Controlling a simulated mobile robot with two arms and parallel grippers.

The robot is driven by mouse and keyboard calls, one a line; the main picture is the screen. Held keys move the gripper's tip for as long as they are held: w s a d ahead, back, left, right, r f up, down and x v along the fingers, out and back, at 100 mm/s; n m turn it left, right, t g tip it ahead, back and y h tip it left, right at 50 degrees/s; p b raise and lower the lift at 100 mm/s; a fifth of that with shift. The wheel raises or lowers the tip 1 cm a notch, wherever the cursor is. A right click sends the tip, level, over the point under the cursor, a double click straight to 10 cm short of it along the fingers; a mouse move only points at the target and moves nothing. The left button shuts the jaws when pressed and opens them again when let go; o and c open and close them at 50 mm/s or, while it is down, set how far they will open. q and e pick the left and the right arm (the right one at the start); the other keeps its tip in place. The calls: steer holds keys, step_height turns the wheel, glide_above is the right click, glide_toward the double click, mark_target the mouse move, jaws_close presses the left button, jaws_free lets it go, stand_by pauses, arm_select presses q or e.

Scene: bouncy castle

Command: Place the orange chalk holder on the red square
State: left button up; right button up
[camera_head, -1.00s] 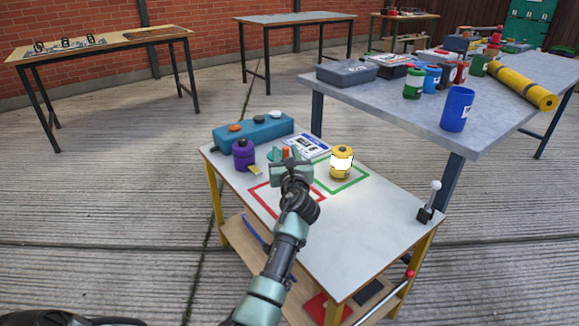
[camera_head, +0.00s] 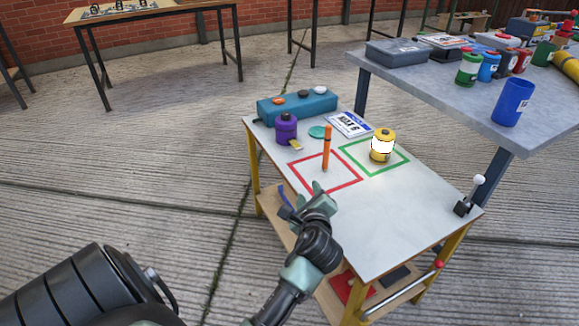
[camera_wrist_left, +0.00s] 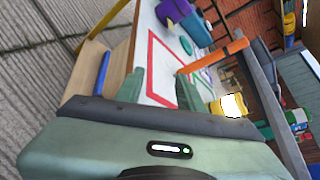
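The orange chalk holder (camera_head: 327,148) stands upright on the small white-topped table, its base inside the red square (camera_head: 345,187) outline. In the left wrist view the orange chalk holder (camera_wrist_left: 213,57) shows beyond the fingers, and the red square (camera_wrist_left: 150,62) shows there too. My left gripper (camera_head: 312,201) is at the square's near edge, apart from the holder. Its two fingers (camera_wrist_left: 160,88) are spread with nothing between them, so it is open. My right gripper is in neither view.
A yellow jar (camera_head: 382,148) stands in the green square (camera_head: 402,166). A purple jar (camera_head: 286,128), a teal box (camera_head: 299,106) and a card (camera_head: 349,124) sit at the back. A lever (camera_head: 469,194) is at the right corner. The table front is clear.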

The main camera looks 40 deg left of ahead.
arm_select(q)
steer(key=s+d+f+n+g+h, duration=0.2)
steer(key=s+d+n, duration=0.3)
steer(key=s, duration=0.4)
steer(key=s+d+f+n+g+h, duration=0.2)
steer(key=s+d+f+n+h, duration=0.2)
steer(key=s, duration=0.5)
steer(key=s+d+f+n+g+h, duration=0.3)
steer(key=s+d+f+n, duration=0.2)
steer(key=s, duration=0.4)
steer(key=d+n, duration=0.1)
steer(key=n, duration=0.1)
steer(key=shift+s+d+n+h, duration=0.15)
steer(key=shift+s+n+h, duration=0.15)
steer(key=shift+n+h, duration=0.1)
steer(key=shift+f, duration=0.1)
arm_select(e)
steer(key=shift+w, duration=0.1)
